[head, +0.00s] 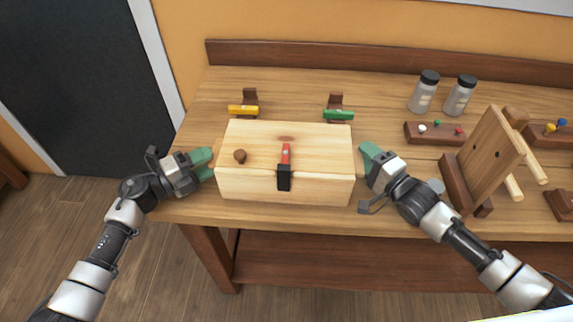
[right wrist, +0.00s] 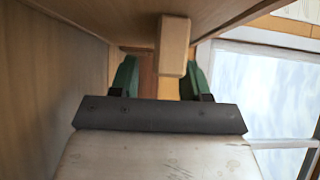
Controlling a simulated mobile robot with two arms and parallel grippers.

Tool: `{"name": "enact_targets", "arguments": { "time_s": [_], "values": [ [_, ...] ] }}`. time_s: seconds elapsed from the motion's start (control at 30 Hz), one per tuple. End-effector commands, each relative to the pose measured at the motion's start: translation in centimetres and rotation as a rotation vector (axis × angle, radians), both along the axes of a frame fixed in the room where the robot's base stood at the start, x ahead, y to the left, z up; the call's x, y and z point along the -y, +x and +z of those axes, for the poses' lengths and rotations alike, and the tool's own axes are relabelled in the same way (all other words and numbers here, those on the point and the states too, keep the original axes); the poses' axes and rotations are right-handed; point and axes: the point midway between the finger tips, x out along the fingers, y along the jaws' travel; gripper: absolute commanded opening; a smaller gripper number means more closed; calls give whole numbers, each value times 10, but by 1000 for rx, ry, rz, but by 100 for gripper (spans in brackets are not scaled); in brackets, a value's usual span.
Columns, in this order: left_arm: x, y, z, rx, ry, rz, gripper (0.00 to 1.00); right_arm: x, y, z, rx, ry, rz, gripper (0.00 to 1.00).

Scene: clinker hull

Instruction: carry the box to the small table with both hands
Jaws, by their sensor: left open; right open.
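My left gripper (head: 206,163) is open at the box's left end. My right gripper (head: 369,158) is open at its right end. In the right wrist view, a pale wooden block (right wrist: 174,45), apparently the box's end handle, lies between the green fingers (right wrist: 160,80). The left grip is partly hidden. I cannot identify the small table.
The workbench (head: 390,88) holds yellow (head: 243,110) and green (head: 339,115) handled pieces behind the box, two jars (head: 424,95) (head: 460,97), a pegged block (head: 420,139) and an upright wooden stand (head: 490,150). A brown wooden piece (head: 10,171) shows at the left edge. Floor at left is clear.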

Motion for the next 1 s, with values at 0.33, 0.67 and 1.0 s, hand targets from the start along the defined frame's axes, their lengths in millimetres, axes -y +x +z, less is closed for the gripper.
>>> {"name": "enact_targets", "arguments": {
  "time_s": [0.33,0.67,1.0],
  "values": [
    [10,6,0,0,0,0,47,-8,13,0,-1,0,1,47],
    [9,6,0,0,0,0,22,-8,13,0,-1,0,0,22],
    [9,6,0,0,0,0,0,-8,13,0,-1,0,0,0]
  ]
}}
